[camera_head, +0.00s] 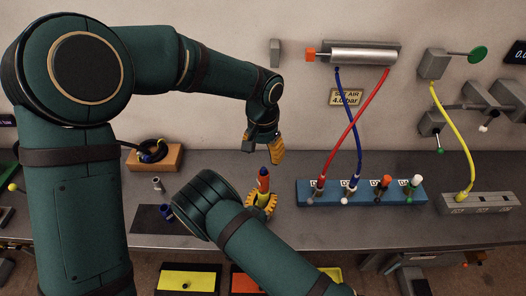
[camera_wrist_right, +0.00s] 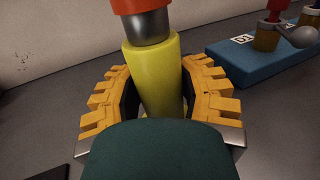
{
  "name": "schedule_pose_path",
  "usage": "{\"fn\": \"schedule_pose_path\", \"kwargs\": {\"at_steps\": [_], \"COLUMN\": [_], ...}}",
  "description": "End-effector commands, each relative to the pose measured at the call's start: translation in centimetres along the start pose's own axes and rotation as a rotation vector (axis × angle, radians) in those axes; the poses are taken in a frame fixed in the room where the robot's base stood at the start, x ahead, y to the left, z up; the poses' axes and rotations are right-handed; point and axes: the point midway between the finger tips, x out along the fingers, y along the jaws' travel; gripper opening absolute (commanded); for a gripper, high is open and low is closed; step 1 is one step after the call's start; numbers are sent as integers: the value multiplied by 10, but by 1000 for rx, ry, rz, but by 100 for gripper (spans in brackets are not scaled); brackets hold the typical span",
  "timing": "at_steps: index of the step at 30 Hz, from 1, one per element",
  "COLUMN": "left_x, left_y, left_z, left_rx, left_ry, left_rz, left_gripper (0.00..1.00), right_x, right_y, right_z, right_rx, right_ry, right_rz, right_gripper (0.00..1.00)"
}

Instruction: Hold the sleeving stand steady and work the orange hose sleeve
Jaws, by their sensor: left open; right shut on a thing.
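The sleeving stand is an upright yellow post (camera_wrist_right: 155,75) with a grey collar at its top. An orange sleeve piece (camera_head: 263,184) sits above the collar, with a dark blue tip above it. My right gripper (camera_head: 261,203) is shut on the yellow post, its yellow toothed fingers on both sides of it in the right wrist view. My left gripper (camera_head: 267,147) is open and empty, hanging above the blue tip and apart from it. The post's foot is hidden by my right wrist.
A blue manifold block (camera_head: 330,187) with red and blue hoses stands right of the stand. A grey block (camera_head: 480,203) with a yellow hose is farther right. A wooden block (camera_head: 155,158) with a black coil and a dark mat (camera_head: 150,219) lie left.

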Motion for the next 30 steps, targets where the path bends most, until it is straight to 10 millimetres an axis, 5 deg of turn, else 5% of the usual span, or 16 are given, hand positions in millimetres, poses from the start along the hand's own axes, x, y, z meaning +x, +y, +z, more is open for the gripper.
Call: {"fn": "schedule_pose_path", "kwargs": {"at_steps": [1,2,5,17,30], "left_x": [0,0,0,0,0], "left_y": [0,0,0,0,0], "left_z": [0,0,0,0,0], "left_rx": [0,0,0,0,0], "left_ry": [0,0,0,0,0], "left_rz": [0,0,0,0,0], "left_gripper": [59,59,59,59,59], "right_x": [0,0,0,-6,-87], "right_y": [0,0,0,1,1], "right_z": [0,0,0,0,0], "right_rx": [0,0,0,0,-1], "right_ry": [0,0,0,1,1], "right_rz": [0,0,0,1,4], "right_gripper": [0,44,75,75,75]}}
